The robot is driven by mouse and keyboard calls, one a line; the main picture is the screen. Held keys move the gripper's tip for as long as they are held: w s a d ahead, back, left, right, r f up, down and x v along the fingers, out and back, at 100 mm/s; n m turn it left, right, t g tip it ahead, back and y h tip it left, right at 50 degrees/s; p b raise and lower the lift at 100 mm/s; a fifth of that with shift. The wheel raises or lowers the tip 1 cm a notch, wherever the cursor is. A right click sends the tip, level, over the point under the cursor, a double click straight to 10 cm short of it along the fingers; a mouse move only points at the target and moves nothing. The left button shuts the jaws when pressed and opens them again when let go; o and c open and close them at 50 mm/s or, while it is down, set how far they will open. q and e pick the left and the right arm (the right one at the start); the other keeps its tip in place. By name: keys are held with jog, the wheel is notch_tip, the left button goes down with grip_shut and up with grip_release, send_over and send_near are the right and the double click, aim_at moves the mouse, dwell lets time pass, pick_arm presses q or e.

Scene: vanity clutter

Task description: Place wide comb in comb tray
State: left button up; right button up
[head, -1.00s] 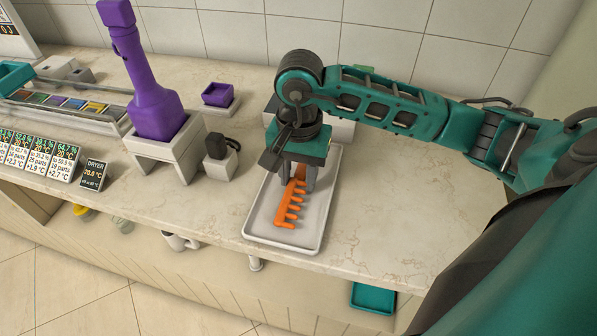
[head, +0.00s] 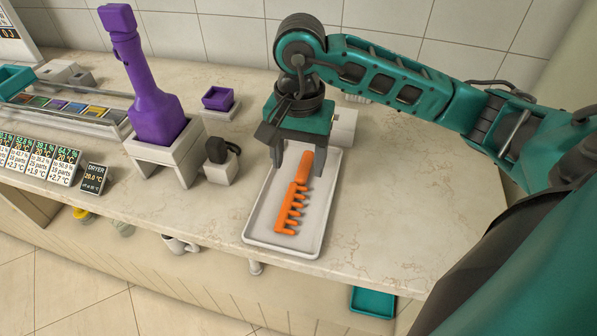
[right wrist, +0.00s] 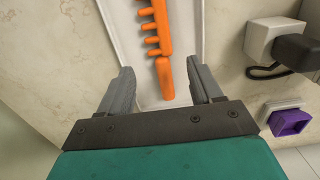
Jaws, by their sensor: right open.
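The orange wide comb (head: 293,205) lies in the white comb tray (head: 262,236), its handle toward the wall and its teeth toward the counter's front edge. My right gripper (head: 291,163) is open and empty, above the far part of the tray near the end of the comb's handle. In the right wrist view the comb (right wrist: 163,45) lies on the tray (right wrist: 122,20), beyond the two spread fingers of the gripper (right wrist: 165,90), with a gap on both sides. My left gripper is not in view.
A purple dryer (head: 155,110) stands in a grey holder (head: 185,163) left of the tray, beside a small grey block with a black part (head: 219,160). The counter right of the tray (head: 400,205) is clear.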

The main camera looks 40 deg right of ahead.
aim_at(299, 184)
notch_tip(299, 184, up, 7)
jog(key=shift+f, duration=0.15)
dwell(0.6)
